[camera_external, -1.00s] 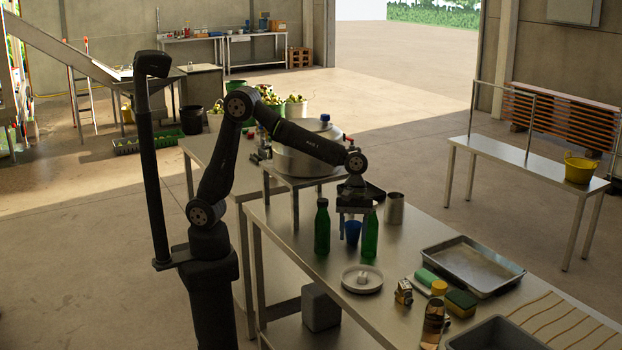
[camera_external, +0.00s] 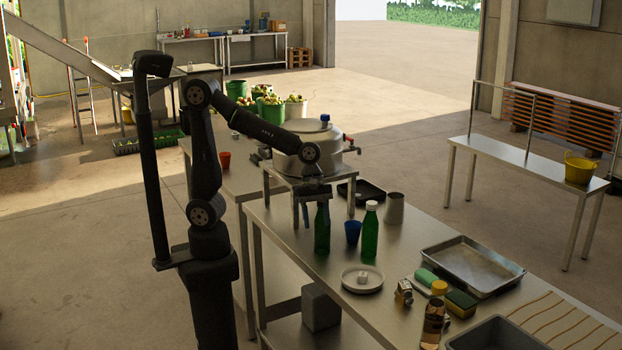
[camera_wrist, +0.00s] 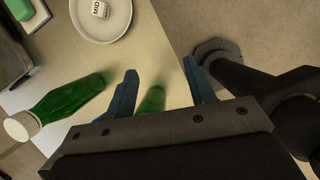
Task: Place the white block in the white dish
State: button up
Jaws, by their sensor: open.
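The white block (camera_external: 363,275) lies inside the white dish (camera_external: 348,283) on the steel table. Both also show at the top of the wrist view, where the block (camera_wrist: 101,9) bears dark lettering and sits inside the dish's rim (camera_wrist: 122,32). My gripper (camera_wrist: 160,84) is open, with its blue fingers apart and nothing held between them. In the external view, my gripper (camera_external: 305,215) is above and behind the dish, beside a green bottle (camera_external: 322,230) that partly hides its fingers. Part of a green bottle shows below and between the fingers in the wrist view.
A second green bottle with a white cap (camera_external: 370,232) and a blue cup (camera_external: 352,231) stand behind the dish. A metal cup (camera_external: 394,208) is farther back. Sponges (camera_external: 461,303), a metal tray (camera_external: 510,268) and a large steel pot (camera_external: 330,150) are also near.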

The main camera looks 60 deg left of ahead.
jog(key=s+a+f+n+t, duration=0.2)
jog(key=s+a+f+n, duration=0.15)
jog(key=s+a, duration=0.5)
jog(key=w+a+f, duration=0.2)
jog(key=w+a, duration=0.1)
jog(key=w, duration=0.1)
jog(key=shift+w+a+n+h, duration=0.3)
jog(key=shift+w+a+n, duration=0.05)
jog(key=shift+a+n, duration=0.1)
jog(key=shift+d, duration=0.1)
jog(key=w+d+r+m+g, duration=0.1)
jog(key=d+r+m, duration=0.2)
jog(key=d, duration=0.6)
jog(key=shift+w+r, duration=0.35)
jog(key=shift+r, duration=0.65)
jog(key=shift+s+a, duration=0.1)
jog(key=shift+a, duration=0.05)
